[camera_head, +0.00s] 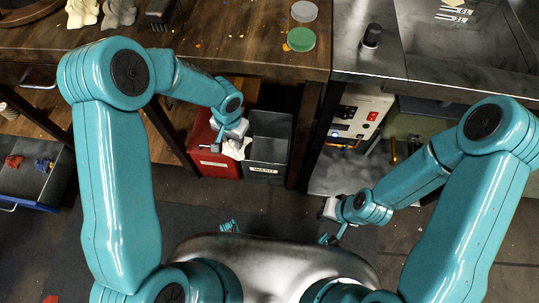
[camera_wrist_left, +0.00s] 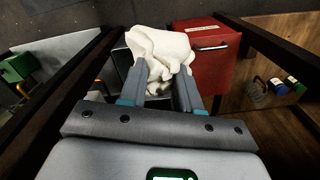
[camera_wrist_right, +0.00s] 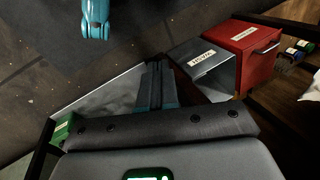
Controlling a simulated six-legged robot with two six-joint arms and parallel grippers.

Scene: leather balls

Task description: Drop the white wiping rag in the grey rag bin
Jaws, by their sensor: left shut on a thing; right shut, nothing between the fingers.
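The white wiping rag (camera_head: 239,148) hangs bunched from my left gripper (camera_head: 237,134), near the border between the red and grey bins. In the left wrist view the rag (camera_wrist_left: 160,47) sits between the two fingertips, with folds hanging below. The grey rag bin (camera_head: 270,160) is open-topped with a label on its front. It also shows behind the rag in the left wrist view (camera_wrist_left: 118,62) and in the right wrist view (camera_wrist_right: 207,65). The rag partly hides its opening. My right gripper (camera_wrist_right: 158,68) is shut and empty, apart from the bins.
A red bin (camera_head: 213,163) stands directly left of the grey one, under the wooden bench (camera_head: 215,50). A bench leg (camera_head: 306,135) stands right of the grey bin. A cream control box (camera_head: 362,112) is further right. The floor in front is clear.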

